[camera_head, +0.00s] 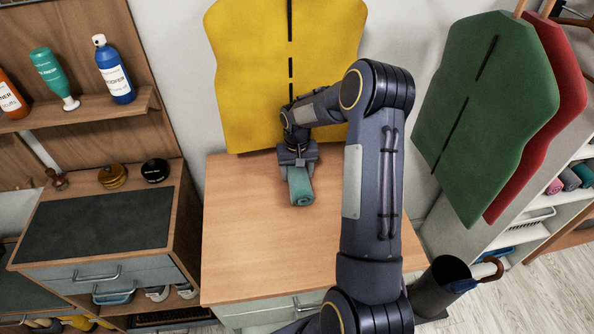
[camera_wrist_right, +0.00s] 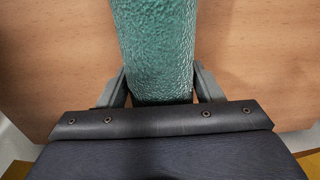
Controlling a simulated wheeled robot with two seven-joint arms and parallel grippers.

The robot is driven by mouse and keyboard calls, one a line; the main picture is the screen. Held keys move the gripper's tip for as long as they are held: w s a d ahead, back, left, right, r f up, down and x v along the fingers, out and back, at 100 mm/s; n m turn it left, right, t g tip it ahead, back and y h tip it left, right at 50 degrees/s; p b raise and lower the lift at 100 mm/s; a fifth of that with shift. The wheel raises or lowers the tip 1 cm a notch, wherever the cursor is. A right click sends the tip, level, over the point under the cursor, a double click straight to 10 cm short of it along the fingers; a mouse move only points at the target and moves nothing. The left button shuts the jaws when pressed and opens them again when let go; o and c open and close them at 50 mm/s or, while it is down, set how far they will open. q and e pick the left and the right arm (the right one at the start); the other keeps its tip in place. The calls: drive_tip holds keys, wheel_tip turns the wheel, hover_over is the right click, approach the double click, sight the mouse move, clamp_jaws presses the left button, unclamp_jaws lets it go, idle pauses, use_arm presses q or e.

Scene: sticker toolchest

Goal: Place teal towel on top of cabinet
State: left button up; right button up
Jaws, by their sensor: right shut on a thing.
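The teal towel (camera_head: 301,187) is rolled up and is at the wooden top of the cabinet (camera_head: 250,255), toward its back edge. My right gripper (camera_head: 297,168) is shut on the towel, coming from the back side. In the right wrist view the towel (camera_wrist_right: 155,45) stands between the two fingers (camera_wrist_right: 160,88), with the wood surface (camera_wrist_right: 245,50) behind it. I cannot tell whether the towel touches the top or hangs just above it. My left gripper is not in view.
A yellow apron-like sheet (camera_head: 285,60) hangs behind the cabinet. A green one (camera_head: 490,110) hangs at the right, above a dark bin (camera_head: 440,285). A dark-topped cabinet (camera_head: 95,222) with jars stands at the left. The front of the wooden top is clear.

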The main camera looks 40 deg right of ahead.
drive_tip(key=shift+w+f, duration=0.1)
drive_tip(key=shift+f, duration=0.2)
drive_tip(key=o, duration=1.2)
drive_tip(key=shift+r, duration=0.1)
wheel_tip(320, 180, up, 12)
drive_tip(key=shift+r+b, duration=0.1)
drive_tip(key=shift+b, duration=0.3)
drive_tip(key=s+a+r+n+t+y, duration=0.2)
drive_tip(key=s+a+r+t, duration=0.1)
drive_tip(key=s+a+r, duration=0.9)
drive_tip(key=s+a+f+t, duration=0.1)
drive_tip(key=s+a, duration=0.2)
drive_tip(key=s, duration=0.1)
drive_tip(key=s+a+f+n+y, duration=0.1)
drive_tip(key=s+a+f, duration=0.1)
drive_tip(key=s, duration=0.3)
drive_tip(key=s+a+f+n+t, duration=0.1)
drive_tip(key=s+a+f, duration=0.1)
drive_tip(key=s+a, duration=0.1)
drive_tip(key=shift+s+a+t+y, duration=0.3)
drive_tip(key=shift+s+y, duration=0.1)
drive_tip(key=shift+s, duration=0.45)
